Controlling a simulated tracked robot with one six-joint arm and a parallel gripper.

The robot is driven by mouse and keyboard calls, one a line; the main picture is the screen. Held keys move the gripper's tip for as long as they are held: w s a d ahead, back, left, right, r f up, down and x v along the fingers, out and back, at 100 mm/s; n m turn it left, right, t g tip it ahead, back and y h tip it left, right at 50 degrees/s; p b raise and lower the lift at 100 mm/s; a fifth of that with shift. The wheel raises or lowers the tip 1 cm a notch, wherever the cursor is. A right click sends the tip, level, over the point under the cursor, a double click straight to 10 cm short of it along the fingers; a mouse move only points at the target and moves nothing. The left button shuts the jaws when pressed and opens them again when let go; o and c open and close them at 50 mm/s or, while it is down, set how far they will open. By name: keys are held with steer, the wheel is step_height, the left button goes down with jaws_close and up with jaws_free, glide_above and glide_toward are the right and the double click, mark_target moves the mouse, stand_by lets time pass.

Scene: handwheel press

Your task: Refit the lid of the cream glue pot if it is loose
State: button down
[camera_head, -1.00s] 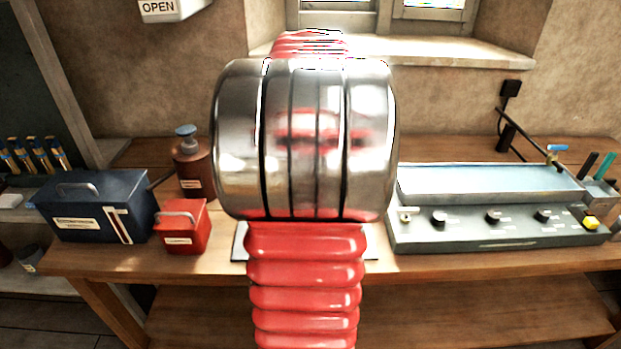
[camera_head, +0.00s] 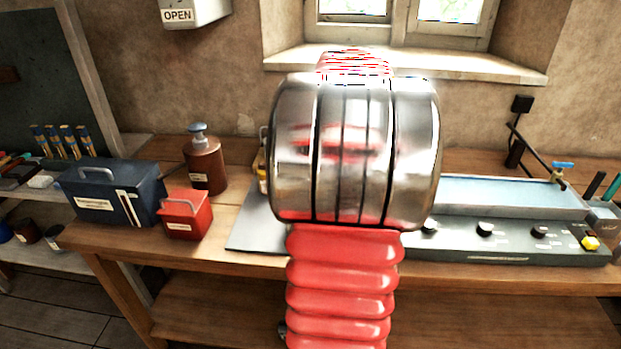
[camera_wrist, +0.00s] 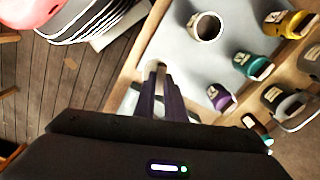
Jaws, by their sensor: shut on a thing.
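My gripper (camera_wrist: 160,72) reaches up from the bottom of the wrist view. Its dark fingers are close together on a small pale thing at their tips; I cannot tell whether it is a lid. A pale round pot (camera_wrist: 208,27), which looks like the cream glue pot, stands on the grey mat (camera_wrist: 180,42) beyond the fingertips, apart from them. Its top shows a light ring around a brown middle, as if open. In the head view my arm covers the gripper and the pot; part of the mat (camera_head: 255,238) shows at its left.
Yellow (camera_wrist: 290,22), teal (camera_wrist: 253,65) and purple (camera_wrist: 220,97) pots lie right of the cream one in the wrist view. On the bench stand a blue toolbox (camera_head: 112,190), red box (camera_head: 185,214), brown pump bottle (camera_head: 205,165) and control panel with tray (camera_head: 510,240).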

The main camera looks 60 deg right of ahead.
steer(key=shift+w+f+n, duration=0.25)
steer(key=shift+w+n, duration=0.4)
steer(key=shift+n, duration=0.25)
steer(key=w+a+f+n, duration=0.4)
steer(key=w+a+n, duration=0.35)
steer(key=w, duration=0.35)
steer(key=w+a+f+n, duration=0.4)
steer(key=w+a+n, duration=0.35)
steer(key=w, duration=0.35)
steer(key=w+a+f+n, duration=0.2)
steer(key=w+a+n, duration=0.1)
steer(key=a, duration=0.7)
steer(key=w+a+f+n, duration=0.3)
steer(key=a, duration=0.6)
steer(key=w+a+f+n, duration=0.2)
steer(key=w+a+n, duration=0.1)
steer(key=a, duration=0.7)
steer(key=shift+w+a+f, duration=0.35)
steer(key=shift+w+f, duration=0.05)
steer(key=shift+w, duration=0.05)
steer(key=shift+s, duration=0.1)
